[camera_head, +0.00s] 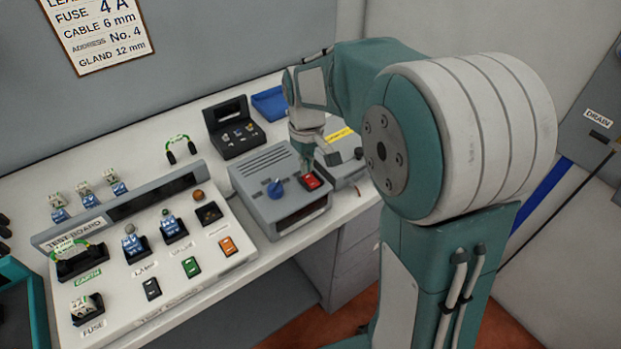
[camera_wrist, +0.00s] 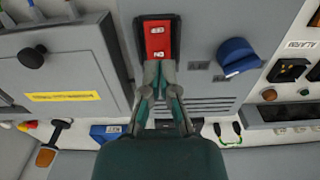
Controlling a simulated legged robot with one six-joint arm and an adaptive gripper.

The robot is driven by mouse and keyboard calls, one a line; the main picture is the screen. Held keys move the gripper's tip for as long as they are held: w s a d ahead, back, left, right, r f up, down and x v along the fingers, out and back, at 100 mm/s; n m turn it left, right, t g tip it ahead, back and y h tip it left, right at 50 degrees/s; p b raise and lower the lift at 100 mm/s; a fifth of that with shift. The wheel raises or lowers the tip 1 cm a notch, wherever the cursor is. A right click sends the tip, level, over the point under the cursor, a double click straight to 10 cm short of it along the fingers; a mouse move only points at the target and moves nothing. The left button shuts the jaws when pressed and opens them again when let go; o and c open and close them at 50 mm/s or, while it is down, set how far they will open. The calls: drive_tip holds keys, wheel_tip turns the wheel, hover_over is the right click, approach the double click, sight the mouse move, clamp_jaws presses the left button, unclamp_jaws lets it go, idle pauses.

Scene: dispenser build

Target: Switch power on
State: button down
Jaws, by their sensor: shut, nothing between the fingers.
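A red rocker switch (camera_head: 311,182) sits on top of a grey power unit (camera_head: 262,172) with a blue knob (camera_head: 275,188). In the wrist view the red switch (camera_wrist: 158,40) lies in a black frame, with small white markings at both ends, and the blue knob (camera_wrist: 238,56) is to its right. My gripper (camera_wrist: 159,66) is shut and empty, its fingertips at the lower end of the switch, touching it or very close. In the head view my gripper (camera_head: 307,168) points down just behind the switch. Part of the switch is hidden behind the fingertips.
A test board (camera_head: 105,232) with sockets and coloured switches stands to the left. A grey box with a yellow label (camera_head: 340,135) is close on the right of the power unit. A black case (camera_head: 232,128) and a blue tray (camera_head: 270,103) stand behind.

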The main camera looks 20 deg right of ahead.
sight(307, 176)
drive_tip(key=shift+f, duration=0.95)
idle(0.5)
drive_tip(key=shift+r, duration=3.45)
drive_tip(key=shift+r, duration=0.1)
drive_tip(key=shift+s+r, duration=0.15)
drive_tip(key=shift+s, duration=0.05)
drive_tip(key=s+r+m+t, duration=0.1)
drive_tip(key=s+r+t, duration=0.1)
drive_tip(key=s, duration=0.8)
drive_tip(key=s+r+m+t, duration=0.1)
drive_tip(key=s+m+t, duration=0.1)
drive_tip(key=s, duration=0.8)
drive_tip(key=shift+s+r+m+t, duration=0.3)
drive_tip(key=shift+r+t, duration=0.05)
drive_tip(key=shift+t, duration=0.45)
